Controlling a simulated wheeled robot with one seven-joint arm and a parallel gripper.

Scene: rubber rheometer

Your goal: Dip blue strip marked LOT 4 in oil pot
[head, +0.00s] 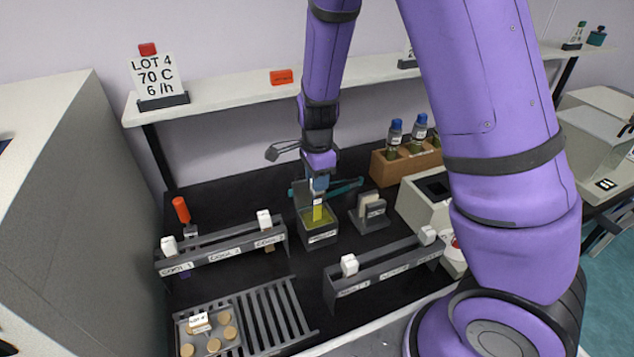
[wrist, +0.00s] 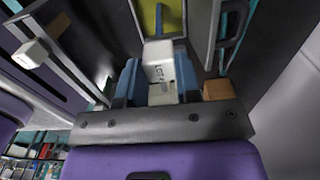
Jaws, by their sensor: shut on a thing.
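My gripper (wrist: 160,82), with blue fingers, is shut on a white tab (wrist: 160,62) lettered LOT; its number is too small to read. In the head view my gripper (head: 319,184) points down over the oil pot (head: 320,240), a grey open box with yellow oil inside. The oil also shows in the wrist view (wrist: 147,17), beyond the tab. A sign (head: 153,78) reading LOT 4, 70 C, 6 /h stands on the shelf.
A grey rack (head: 222,254) labelled COOL, with white tabs, stands left of the pot. Another rack (head: 385,272) with white tabs stands right. A small grey stand (head: 371,214) is close beside the pot. A tray (head: 240,317) holding corks is in front. Bottles stand behind.

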